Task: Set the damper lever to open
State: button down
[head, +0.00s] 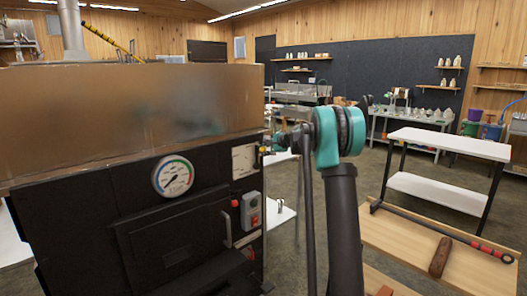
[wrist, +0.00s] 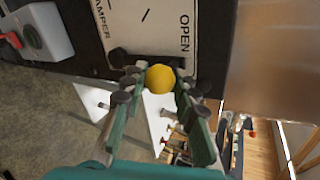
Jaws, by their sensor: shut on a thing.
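The damper plate (head: 244,160) is a pale panel on the front of the dark evaporator, at its right end. In the wrist view the plate (wrist: 155,25) carries the printed words DAMPER at left and OPEN at right, turned sideways. The damper lever's yellow knob (wrist: 160,78) sits at the plate's edge, near the OPEN side. My gripper (wrist: 158,88) has its fingers on both sides of the knob and is shut on it. In the head view my gripper (head: 273,146) is at the plate's right side. The lever's shaft and exact angle are mostly hidden.
A round gauge (head: 173,176), a control box with a red button (head: 251,211) and a firebox door (head: 170,240) are on the evaporator front. A white-topped table (head: 450,143) and a wooden bench (head: 480,262) stand at right. Floor shows between them.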

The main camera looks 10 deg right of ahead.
jog(key=shift+f, duration=0.1)
jog(key=c, duration=1.2)
grip_release()
jog(key=v, duration=1.2)
jog(key=shift+d, duration=0.15)
jog(key=s+f+n+g+h, duration=0.2)
jog(key=s+f+n, duration=0.3)
jog(key=s, duration=1.2)
jog(key=s+f+n+g+h, duration=0.2)
jog(key=s+f+n+h, duration=0.1)
jog(key=s+f, duration=1.1)
jog(key=s+f+n+g+h, duration=0.2)
jog(key=s+f+n, duration=0.4)
jog(key=s, duration=1.5)
notch_tip(320, 180, down, 4)
jog(key=shift+s+d+r+n, duration=0.1)
jog(key=shift+s+d+n, duration=0.1)
jog(key=shift+n, duration=0.1)
